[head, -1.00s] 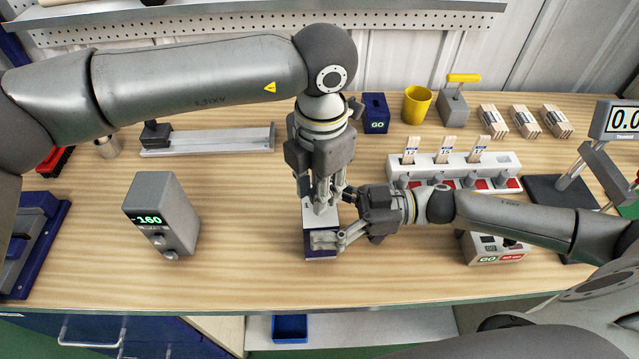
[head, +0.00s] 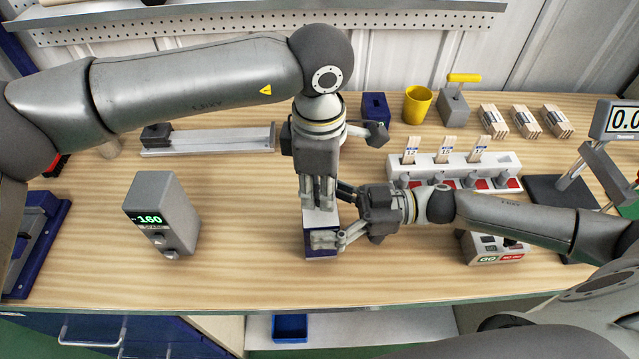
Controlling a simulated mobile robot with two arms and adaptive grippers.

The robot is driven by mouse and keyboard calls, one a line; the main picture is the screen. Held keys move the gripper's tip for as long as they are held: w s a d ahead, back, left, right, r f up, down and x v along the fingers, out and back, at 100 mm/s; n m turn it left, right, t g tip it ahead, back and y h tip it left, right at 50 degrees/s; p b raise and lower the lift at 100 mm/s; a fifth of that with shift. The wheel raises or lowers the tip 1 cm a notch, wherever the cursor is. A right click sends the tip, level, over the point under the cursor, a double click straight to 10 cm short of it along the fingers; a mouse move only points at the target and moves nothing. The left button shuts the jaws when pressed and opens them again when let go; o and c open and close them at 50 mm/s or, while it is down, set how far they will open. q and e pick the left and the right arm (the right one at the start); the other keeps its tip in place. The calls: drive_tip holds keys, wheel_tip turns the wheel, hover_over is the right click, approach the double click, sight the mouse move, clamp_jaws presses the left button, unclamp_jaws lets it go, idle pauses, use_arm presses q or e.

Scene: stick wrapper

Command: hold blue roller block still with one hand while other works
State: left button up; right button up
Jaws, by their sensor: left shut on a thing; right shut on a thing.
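The blue roller block (head: 320,247), dark blue with a pale top, stands on the table at the middle front. My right gripper (head: 326,240) reaches in from the right and is shut on the block's front part. My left gripper (head: 319,203) points straight down over the back of the block's pale top. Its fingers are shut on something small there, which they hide. Much of the block's top and right side is covered by the two grippers.
A grey display box (head: 177,225) reading 160 stands to the left. A white rack (head: 500,163) with several sticks, a yellow cup (head: 417,104) and a navy box (head: 374,104) stand behind right. A grey rail (head: 220,139) lies behind left.

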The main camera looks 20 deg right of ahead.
sight(319, 193)
use_arm(q)
drive_tip(key=shift+w+a+m, duration=0.1)
drive_tip(key=shift+w+m, duration=0.05)
drive_tip(key=shift+m, duration=0.35)
drive_tip(key=o, duration=1.1)
drive_tip(key=r, duration=1.2)
drive_tip(key=shift+s, duration=0.2)
